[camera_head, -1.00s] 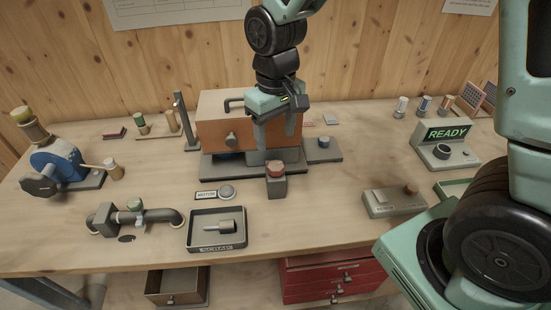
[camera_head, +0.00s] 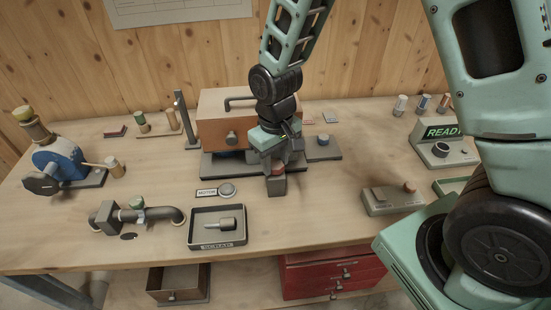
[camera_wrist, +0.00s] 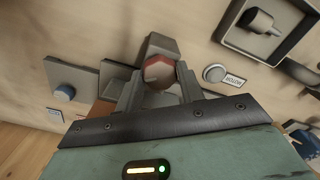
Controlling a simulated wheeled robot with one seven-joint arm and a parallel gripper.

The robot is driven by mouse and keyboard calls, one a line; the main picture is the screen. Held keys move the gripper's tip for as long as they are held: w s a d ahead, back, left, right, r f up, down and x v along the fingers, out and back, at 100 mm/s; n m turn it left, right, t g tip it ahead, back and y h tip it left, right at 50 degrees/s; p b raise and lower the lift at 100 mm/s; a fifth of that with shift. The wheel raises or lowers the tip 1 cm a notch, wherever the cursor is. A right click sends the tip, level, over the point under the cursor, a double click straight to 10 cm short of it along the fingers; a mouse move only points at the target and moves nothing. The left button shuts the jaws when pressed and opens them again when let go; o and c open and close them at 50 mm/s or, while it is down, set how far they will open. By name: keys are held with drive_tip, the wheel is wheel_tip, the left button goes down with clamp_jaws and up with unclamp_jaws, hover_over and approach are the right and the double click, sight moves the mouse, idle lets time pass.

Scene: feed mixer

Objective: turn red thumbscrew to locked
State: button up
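The red thumbscrew (camera_wrist: 158,68) sits on top of a small grey block in front of the orange-brown mixer box; in the head view only a little red (camera_head: 278,168) shows under the fingers. My gripper (camera_wrist: 160,82) points down over it, with one finger on each side of the red knob in the wrist view. The fingers are apart, about a knob's width. I cannot tell whether they touch the knob. The grey block (camera_head: 276,186) stands upright below the fingers. Any locked marking is hidden or too small to read.
The mixer box (camera_head: 212,134) with its handle stands right behind. A blue button block (camera_head: 323,146) is to the right, a round motor button (camera_head: 227,190) to the left. The scrap tray (camera_head: 217,244) lies in front left. Open table lies to the front right.

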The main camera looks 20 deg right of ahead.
sight(276, 164)
drive_tip(key=shift+c, duration=1.4)
drive_tip(key=shift+o, duration=0.2)
drive_tip(key=shift+m, duration=0.3)
drive_tip(key=shift+m+p, duration=0.5)
drive_tip(key=shift+m, duration=2.2)
drive_tip(key=o, duration=1)
drive_tip(key=shift+c, duration=0.2)
wheel_tip(276, 164, up, 18)
drive_tip(key=b, duration=0.1)
drive_tip(key=shift+f, duration=0.25)
